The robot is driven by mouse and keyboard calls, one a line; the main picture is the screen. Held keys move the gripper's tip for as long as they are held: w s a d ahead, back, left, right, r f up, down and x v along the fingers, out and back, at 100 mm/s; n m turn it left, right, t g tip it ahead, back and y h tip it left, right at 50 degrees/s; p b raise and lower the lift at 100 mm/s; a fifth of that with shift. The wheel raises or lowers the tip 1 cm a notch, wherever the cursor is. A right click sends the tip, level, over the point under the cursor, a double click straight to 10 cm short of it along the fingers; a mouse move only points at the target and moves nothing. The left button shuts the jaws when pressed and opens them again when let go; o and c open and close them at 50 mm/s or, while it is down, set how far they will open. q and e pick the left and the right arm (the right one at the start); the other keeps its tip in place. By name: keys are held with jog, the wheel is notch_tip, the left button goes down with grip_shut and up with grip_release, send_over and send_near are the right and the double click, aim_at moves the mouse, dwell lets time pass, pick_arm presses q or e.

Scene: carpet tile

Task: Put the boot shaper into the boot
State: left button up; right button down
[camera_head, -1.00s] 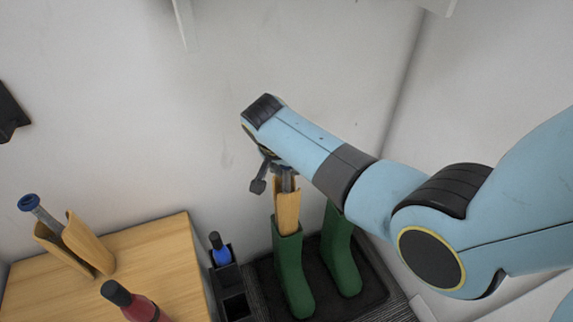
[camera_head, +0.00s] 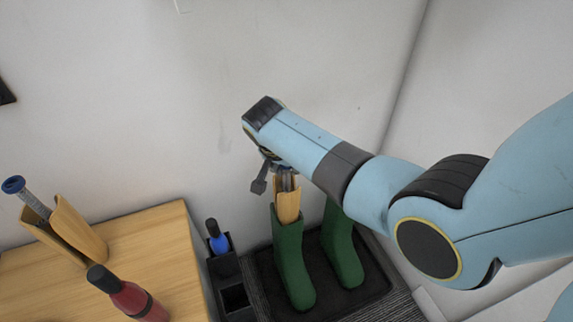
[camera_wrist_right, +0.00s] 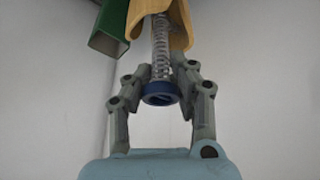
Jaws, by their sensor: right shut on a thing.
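The wooden boot shaper (camera_head: 287,205) stands roughly upright with its lower part inside the shaft of the left green boot (camera_head: 291,262); some wood shows above the rim. My right gripper (camera_head: 276,177) is above it, shut on the shaper. In the right wrist view, the fingers of my right gripper (camera_wrist_right: 161,76) are on both sides of the spring rod, just by the blue knob (camera_wrist_right: 160,93). The shaper's wood (camera_wrist_right: 176,22) runs out of the top of that view. A second shaper (camera_head: 75,232) with a blue knob stands on the wooden top. My left gripper is not in view.
The right green boot (camera_head: 342,255) stands close beside the left one on a black tray (camera_head: 375,278). A black holder (camera_head: 226,268) with a blue bottle (camera_head: 218,240) is left of them. A red bottle (camera_head: 138,300) is on the wooden top (camera_head: 170,250).

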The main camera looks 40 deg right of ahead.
aim_at(285, 182)
jog(key=shift+f+b, duration=2.5)
jog(key=shift+f, duration=1.1)
jog(key=shift+f+b, duration=1)
jog(key=shift+f, duration=0.35)
pick_arm(q)
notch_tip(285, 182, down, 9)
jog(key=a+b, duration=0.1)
jog(key=b, duration=0.2)
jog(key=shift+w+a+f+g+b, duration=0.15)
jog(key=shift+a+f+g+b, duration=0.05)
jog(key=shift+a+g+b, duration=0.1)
pick_arm(e)
notch_tip(285, 182, down, 5)
jog(key=shift+r, duration=0.1)
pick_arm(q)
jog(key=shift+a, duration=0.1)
pick_arm(e)
jog(key=c, duration=1)
grip_release()
